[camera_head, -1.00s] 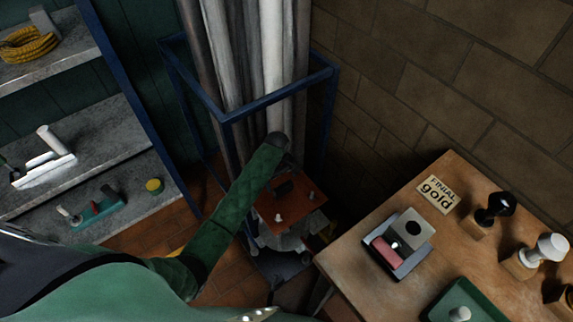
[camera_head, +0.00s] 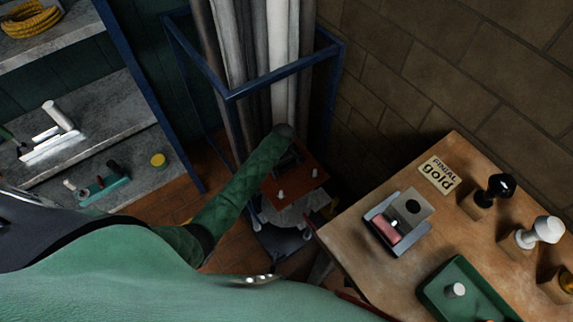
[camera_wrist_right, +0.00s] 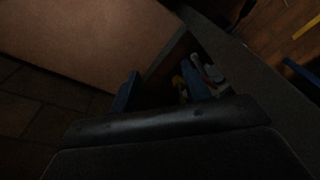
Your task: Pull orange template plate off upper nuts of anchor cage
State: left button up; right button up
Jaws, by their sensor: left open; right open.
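The orange template plate (camera_head: 306,186) shows at the centre of the head view, low at the foot of the tall poles. Small light-coloured ends stand up on it. Pale round parts of the anchor cage (camera_head: 286,216) show under the plate. My left arm in its green quilted sleeve reaches in from the left. My left gripper (camera_head: 288,161) is open, dark, and at the plate's far left part; its fingertips are hard to make out, and I cannot tell whether it touches. My right gripper (camera_wrist_right: 160,88) is open in the right wrist view, its two blue fingers apart with nothing clearly between them.
A blue frame (camera_head: 285,75) surrounds the poles (camera_head: 245,50). A wooden table (camera_head: 365,270) on the right carries a metal holder with a pink block, a "FINIAL gold" sign (camera_head: 438,175), finials and a green tray (camera_head: 465,292). Grey shelves (camera_head: 110,135) stand left.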

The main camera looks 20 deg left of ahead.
pick_arm(q)
jog(key=c, duration=1.2)
jog(key=shift+r, duration=0.1)
jog(key=shift+c, duration=0.2)
pick_arm(e)
jog(key=shift+s, duration=0.6)
jog(key=shift+w+f, duration=0.1)
jog(key=shift+f, duration=0.05)
